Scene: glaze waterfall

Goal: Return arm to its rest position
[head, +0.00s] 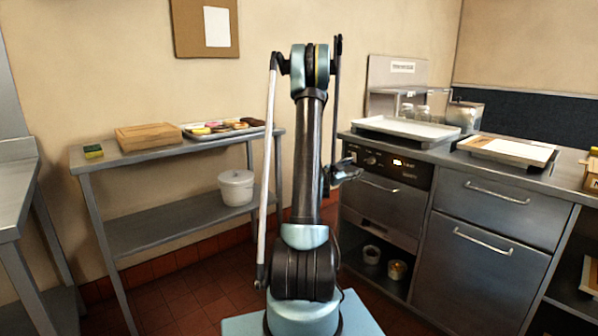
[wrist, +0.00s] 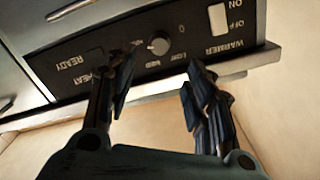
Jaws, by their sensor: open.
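My arm stands upright in the middle of the head view, with its elbow high. My gripper (head: 347,172) is to the right of the arm, in front of the warmer panel (head: 387,164), and is partly hidden by the arm. In the wrist view my gripper (wrist: 158,92) is open, with two dark fingers apart and nothing between them. Behind the fingers the warmer panel (wrist: 125,50) shows upside down, with a knob (wrist: 158,46) and a white ON/OFF switch (wrist: 219,18). I cannot tell whether the fingers touch the panel.
A steel counter with drawers (head: 500,225) stands at the right, bearing a tray (head: 405,130) and a glass jar (head: 465,116). A steel table (head: 115,156) at the left holds a wooden box (head: 148,137) and a tray of doughnuts (head: 222,128). A white bucket (head: 236,187) sits below. Floor shows between them.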

